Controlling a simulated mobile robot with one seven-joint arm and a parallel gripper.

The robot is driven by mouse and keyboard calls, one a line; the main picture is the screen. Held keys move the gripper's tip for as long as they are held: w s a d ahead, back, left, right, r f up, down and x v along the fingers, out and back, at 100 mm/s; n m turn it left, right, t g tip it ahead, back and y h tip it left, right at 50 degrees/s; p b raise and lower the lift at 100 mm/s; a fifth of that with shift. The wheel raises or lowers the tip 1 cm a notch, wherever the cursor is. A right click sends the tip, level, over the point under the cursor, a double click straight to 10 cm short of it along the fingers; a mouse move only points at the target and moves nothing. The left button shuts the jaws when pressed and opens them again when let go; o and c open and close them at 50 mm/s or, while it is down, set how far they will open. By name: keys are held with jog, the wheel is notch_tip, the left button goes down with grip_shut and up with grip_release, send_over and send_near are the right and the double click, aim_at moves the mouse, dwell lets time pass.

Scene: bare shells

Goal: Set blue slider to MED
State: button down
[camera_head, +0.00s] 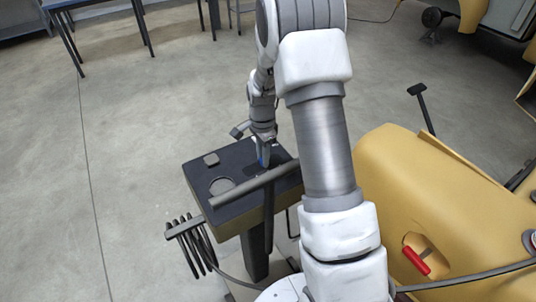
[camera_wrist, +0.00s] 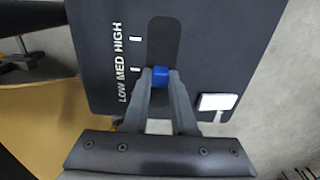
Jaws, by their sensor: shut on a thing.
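The blue slider (camera_wrist: 161,77) sits in a dark slot (camera_wrist: 163,40) on the black control panel (camera_wrist: 220,50). Labels LOW, MED and HIGH (camera_wrist: 121,62) run beside the slot, with HIGH at the top in the wrist view. The slider is about level with the white mark beside MED, perhaps slightly toward LOW. My gripper (camera_wrist: 160,80) is shut on the slider, one finger on each side. The lower part of the slot is hidden between and behind my fingers. In the head view my gripper (camera_head: 264,155) reaches down onto the box top.
A white rectangular button (camera_wrist: 216,102) lies right of the slot. The box (camera_head: 215,175) stands on a post, with a grey bar across its front and dark hooks (camera_head: 188,245) at its left. A yellow machine body (camera_head: 400,180) stands close at the right. Open floor lies left.

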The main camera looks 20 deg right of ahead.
jog(key=c, duration=0.7)
grip_release()
jog(key=shift+r, duration=0.15)
notch_tip(320, 180, up, 17)
jog(key=shift+r, duration=0.1)
jog(key=shift+r, duration=0.1)
jog(key=s+a+r+n+t, duration=0.2)
jog(key=s+n, duration=0.3)
jog(key=s, duration=0.3)
jog(key=s+a+r+n+t, duration=0.1)
jog(key=s+r+n, duration=0.3)
jog(key=s, duration=0.5)
jog(key=s+a+r+n+t, duration=0.2)
jog(key=s+a+r+n, duration=0.1)
jog(key=s+n, duration=0.3)
jog(key=shift+s+r+n+t, duration=0.2)
jog(key=shift+s+r, duration=0.1)
jog(key=shift+s, duration=0.35)
jog(key=shift+s+r+n+t, duration=0.1)
jog(key=shift+s+r+n, duration=0.15)
jog(key=shift+s, duration=0.4)
